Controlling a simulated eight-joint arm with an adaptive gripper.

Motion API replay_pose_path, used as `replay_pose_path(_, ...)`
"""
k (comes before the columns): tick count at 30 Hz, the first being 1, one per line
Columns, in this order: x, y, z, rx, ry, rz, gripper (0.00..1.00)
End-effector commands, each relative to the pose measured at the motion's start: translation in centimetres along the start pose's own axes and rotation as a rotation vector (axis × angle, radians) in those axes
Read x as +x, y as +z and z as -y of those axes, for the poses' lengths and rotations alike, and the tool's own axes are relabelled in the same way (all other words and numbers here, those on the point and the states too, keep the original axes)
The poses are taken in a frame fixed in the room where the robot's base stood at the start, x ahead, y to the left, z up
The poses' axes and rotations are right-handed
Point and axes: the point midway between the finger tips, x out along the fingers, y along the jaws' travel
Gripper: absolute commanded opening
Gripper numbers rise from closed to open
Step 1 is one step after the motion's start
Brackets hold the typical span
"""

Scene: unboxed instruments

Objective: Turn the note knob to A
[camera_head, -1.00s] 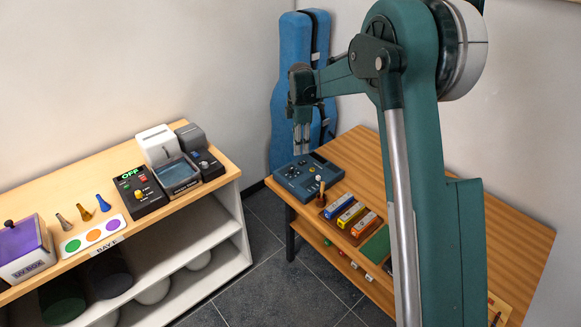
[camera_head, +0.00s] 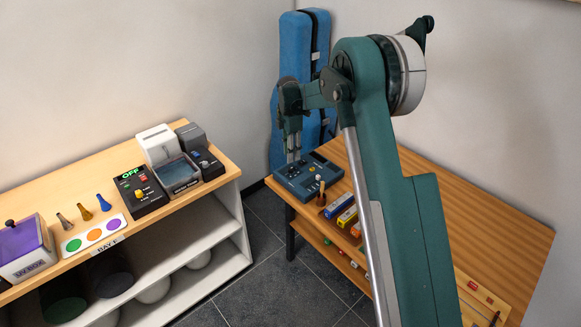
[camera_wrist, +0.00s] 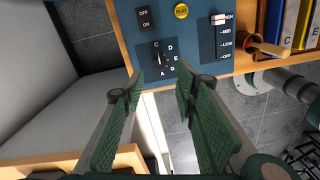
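The blue instrument panel (camera_head: 309,178) lies on the far left corner of the right table; it also shows in the wrist view (camera_wrist: 197,58). Its note knob (camera_wrist: 159,58) is small and dark, with a thin pale line, ringed by white letters including C, D, E, G and A. I cannot tell surely which letter it points at. My gripper (camera_wrist: 158,84) is open and empty, its green pads apart, just short of the knob in the wrist view. In the head view my gripper (camera_head: 294,155) hangs over the panel's left part.
The panel also has an OFF/ON switch (camera_wrist: 145,19), a yellow PLAY button (camera_wrist: 181,11) and a HIGH-to-OFF slider (camera_wrist: 220,19). A wooden-handled object (camera_wrist: 265,45) and coloured boxes (camera_head: 347,216) stand nearby. A blue instrument case (camera_head: 290,60) stands behind.

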Motion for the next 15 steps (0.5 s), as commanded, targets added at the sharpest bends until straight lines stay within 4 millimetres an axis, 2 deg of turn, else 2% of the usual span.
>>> replay_pose_path(8,1.7,0.0,0.0,0.000,0.000,0.000,0.30)
replay_pose_path(15,4.5,0.0,0.0,0.001,0.000,0.000,0.30)
